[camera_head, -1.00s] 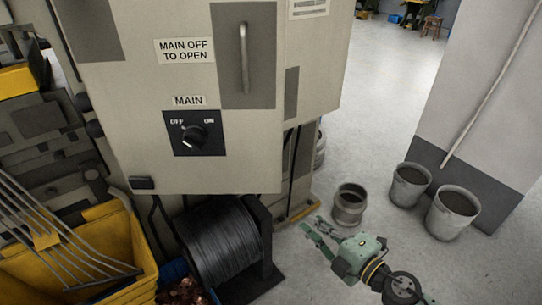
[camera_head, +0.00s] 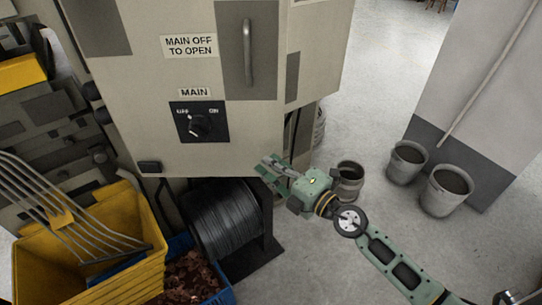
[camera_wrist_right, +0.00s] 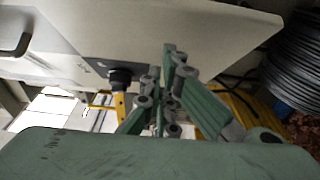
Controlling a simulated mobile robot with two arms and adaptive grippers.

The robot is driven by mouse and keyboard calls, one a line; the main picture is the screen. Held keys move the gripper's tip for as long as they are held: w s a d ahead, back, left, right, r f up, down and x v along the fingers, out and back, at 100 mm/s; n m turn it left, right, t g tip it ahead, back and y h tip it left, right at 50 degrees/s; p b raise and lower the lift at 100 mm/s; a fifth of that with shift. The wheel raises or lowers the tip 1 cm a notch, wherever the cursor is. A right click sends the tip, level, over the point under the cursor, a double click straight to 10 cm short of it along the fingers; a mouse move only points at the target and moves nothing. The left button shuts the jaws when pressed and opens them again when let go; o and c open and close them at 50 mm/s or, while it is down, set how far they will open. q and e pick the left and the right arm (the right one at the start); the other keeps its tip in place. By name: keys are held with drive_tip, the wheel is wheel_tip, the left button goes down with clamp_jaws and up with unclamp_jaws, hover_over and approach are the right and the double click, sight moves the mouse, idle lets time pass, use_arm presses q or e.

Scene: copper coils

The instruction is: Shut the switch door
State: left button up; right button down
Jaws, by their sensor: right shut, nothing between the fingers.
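The switch door (camera_head: 140,110) is a beige panel with a grey handle (camera_head: 247,52), a "MAIN OFF TO OPEN" label and a black MAIN knob (camera_head: 198,125). How far it stands open is hard to tell. My right gripper (camera_head: 269,166) is shut and empty at the door's lower right corner; contact cannot be told. In the right wrist view, the shut green fingers (camera_wrist_right: 168,62) point toward a beige panel (camera_wrist_right: 190,25), with a black knob (camera_wrist_right: 120,78) beyond them to the left. My left gripper is not in view.
A black wire spool (camera_head: 225,222) stands under the door. A yellow bin (camera_head: 140,262) and a blue bin of copper scraps (camera_head: 222,292) are at lower left. Metal buckets (camera_head: 446,190) stand by the pillar at right. Grey floor (camera_head: 372,120) is clear behind.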

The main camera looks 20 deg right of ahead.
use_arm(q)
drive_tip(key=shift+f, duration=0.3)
use_arm(e)
drive_tip(key=shift+w+d+f, duration=0.1)
drive_tip(key=shift+w+d, duration=0.1)
drive_tip(key=shift+w, duration=0.35)
drive_tip(key=shift+w+d, duration=0.15)
drive_tip(key=shift+w, duration=0.35)
use_arm(q)
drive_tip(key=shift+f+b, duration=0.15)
drive_tip(key=shift+b, duration=0.15)
